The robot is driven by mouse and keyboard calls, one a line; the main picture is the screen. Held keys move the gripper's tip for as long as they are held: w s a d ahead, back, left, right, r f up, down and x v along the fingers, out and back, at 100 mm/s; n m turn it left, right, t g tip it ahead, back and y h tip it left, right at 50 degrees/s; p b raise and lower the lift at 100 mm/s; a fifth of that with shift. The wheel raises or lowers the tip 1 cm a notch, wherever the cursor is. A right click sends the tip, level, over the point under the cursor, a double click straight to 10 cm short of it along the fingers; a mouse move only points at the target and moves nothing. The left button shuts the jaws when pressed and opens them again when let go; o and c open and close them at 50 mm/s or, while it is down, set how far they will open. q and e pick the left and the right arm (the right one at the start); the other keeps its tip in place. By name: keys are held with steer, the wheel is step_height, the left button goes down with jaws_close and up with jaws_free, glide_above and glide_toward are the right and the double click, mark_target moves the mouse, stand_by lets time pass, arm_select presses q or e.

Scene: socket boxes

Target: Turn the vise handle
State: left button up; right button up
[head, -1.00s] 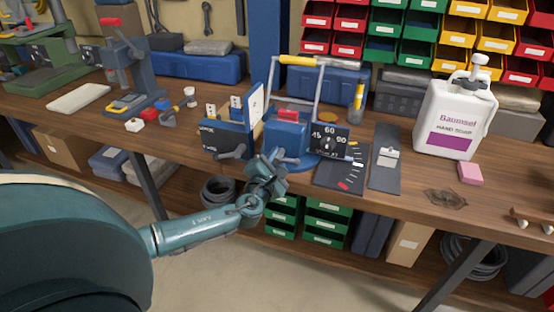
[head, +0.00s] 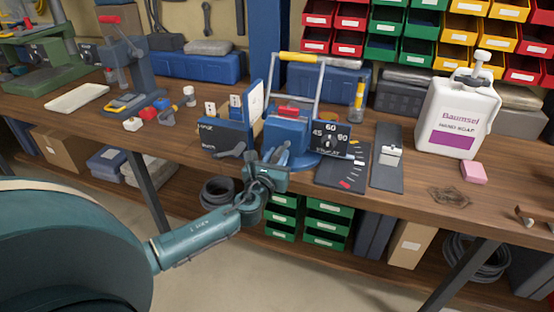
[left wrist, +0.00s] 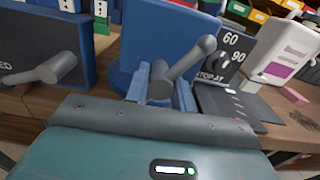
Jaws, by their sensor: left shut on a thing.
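The blue vise (head: 287,125) stands at the front edge of the wooden bench, and its body also fills the middle of the left wrist view (left wrist: 150,35). Its grey handle (left wrist: 182,69) sticks out at the front and tilts up to the right. My left gripper (head: 274,160) is at the bench edge, in front of the vise. In the left wrist view its blue fingers (left wrist: 162,88) are shut on the base of the handle. The fingers hide part of the handle in the head view. My right gripper is not in view.
A dark blue panel (head: 227,138) with a second grey lever (left wrist: 45,70) stands close on the left. A dial plate (head: 330,138) and a dark mat (head: 333,174) are on the right. A white soap bottle (head: 455,115) and pink block (head: 474,172) stand farther right.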

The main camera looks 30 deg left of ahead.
arm_select(q)
steer(key=n+b, duration=0.1)
steer(key=n, duration=0.5)
steer(key=shift+f+n+b, duration=0.1)
steer(key=shift+n+b, duration=0.2)
steer(key=n, duration=0.3)
steer(key=shift+n+b, duration=0.3)
steer(key=shift+b, duration=0.05)
steer(key=n, duration=0.3)
steer(key=shift+r+n, duration=0.2)
steer(key=shift+n, duration=0.1)
steer(key=n, duration=0.5)
steer(key=shift+r, duration=0.1)
steer(key=n, duration=0.5)
steer(key=shift+r+p, duration=0.1)
steer(key=shift+p, duration=0.3)
steer(key=shift+n, duration=0.3)
steer(key=o, duration=0.9)
steer(key=shift+w, duration=0.15)
steer(key=shift+o, duration=0.4)
steer(key=shift+f, duration=0.2)
